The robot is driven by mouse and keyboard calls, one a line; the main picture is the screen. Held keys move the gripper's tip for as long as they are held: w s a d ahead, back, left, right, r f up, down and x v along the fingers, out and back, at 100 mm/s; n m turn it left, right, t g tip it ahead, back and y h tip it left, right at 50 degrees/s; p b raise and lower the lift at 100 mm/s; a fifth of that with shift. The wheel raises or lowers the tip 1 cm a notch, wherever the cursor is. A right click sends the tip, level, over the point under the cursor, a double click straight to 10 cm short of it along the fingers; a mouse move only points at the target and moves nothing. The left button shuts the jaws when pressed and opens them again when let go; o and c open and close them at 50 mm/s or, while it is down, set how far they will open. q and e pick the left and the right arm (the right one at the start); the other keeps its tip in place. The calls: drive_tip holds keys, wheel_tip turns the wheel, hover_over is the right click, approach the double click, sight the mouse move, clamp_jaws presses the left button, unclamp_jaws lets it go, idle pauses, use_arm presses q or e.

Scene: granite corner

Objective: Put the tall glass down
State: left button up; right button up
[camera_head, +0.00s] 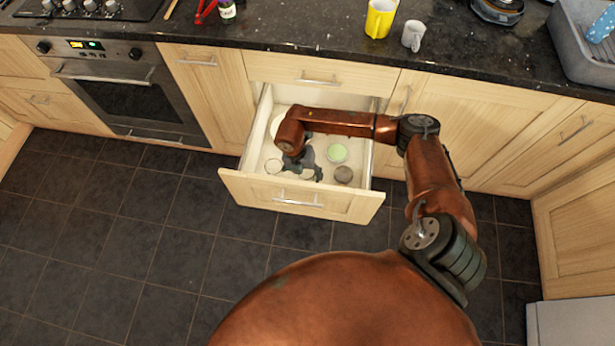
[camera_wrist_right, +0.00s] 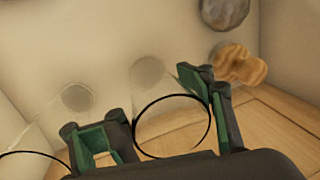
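My right gripper (camera_head: 298,162) reaches down into the open drawer (camera_head: 243,186). In the right wrist view its two fingers (camera_wrist_right: 172,112) stand on either side of a clear glass with a thin dark rim, the tall glass (camera_wrist_right: 172,153). Both fingers appear to touch its sides. Its round base shows further down, near the drawer floor; I cannot tell whether it rests there. A second clear glass (camera_wrist_right: 77,97) stands apart to the left in the wrist view. My left gripper is not in view.
The drawer also holds a pale green round item (camera_head: 337,152) and a brown round item (camera_head: 343,174), right of the gripper. Its walls and front are close around the hand. A yellow cup (camera_head: 380,18) and grey mug (camera_head: 413,35) stand on the dark counter above.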

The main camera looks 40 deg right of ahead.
drive_tip(key=o, duration=0.7)
drive_tip(key=shift+r, duration=0.35)
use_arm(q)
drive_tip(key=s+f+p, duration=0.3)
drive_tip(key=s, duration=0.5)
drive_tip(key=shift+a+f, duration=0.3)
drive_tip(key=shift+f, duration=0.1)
use_arm(e)
drive_tip(key=v, duration=1.1)
drive_tip(key=shift+r, duration=0.35)
